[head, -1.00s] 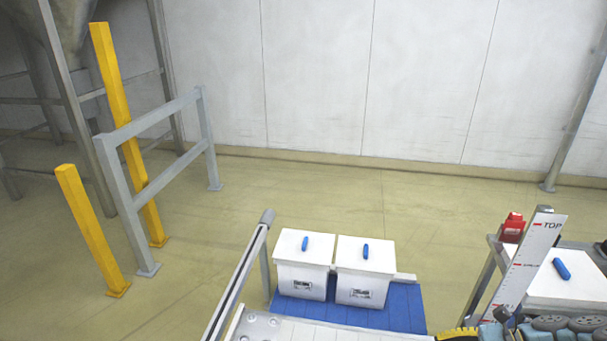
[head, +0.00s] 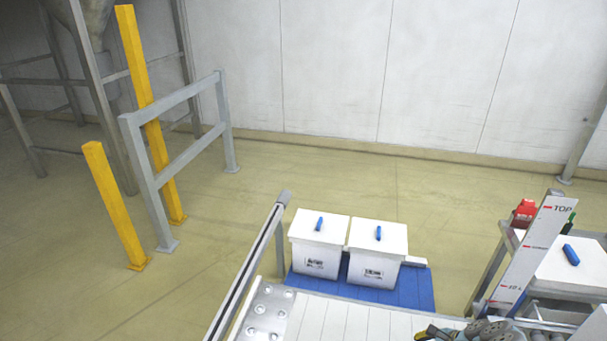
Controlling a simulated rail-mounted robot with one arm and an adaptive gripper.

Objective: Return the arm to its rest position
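Grey jointed parts of my arm (head: 490,329) show at the bottom edge, right of centre, with a yellow and black piece beside them. They are cut off by the picture edge. I cannot make out fingertips or whether my gripper holds anything.
Two white lidded bins (head: 318,243) (head: 377,252) with blue handles stand on a blue platform (head: 412,290) beside a white slatted conveyor (head: 345,318). A marked upright board (head: 532,255) and a white box (head: 575,275) are at right. Yellow posts (head: 115,205) and a grey barrier (head: 160,182) stand left.

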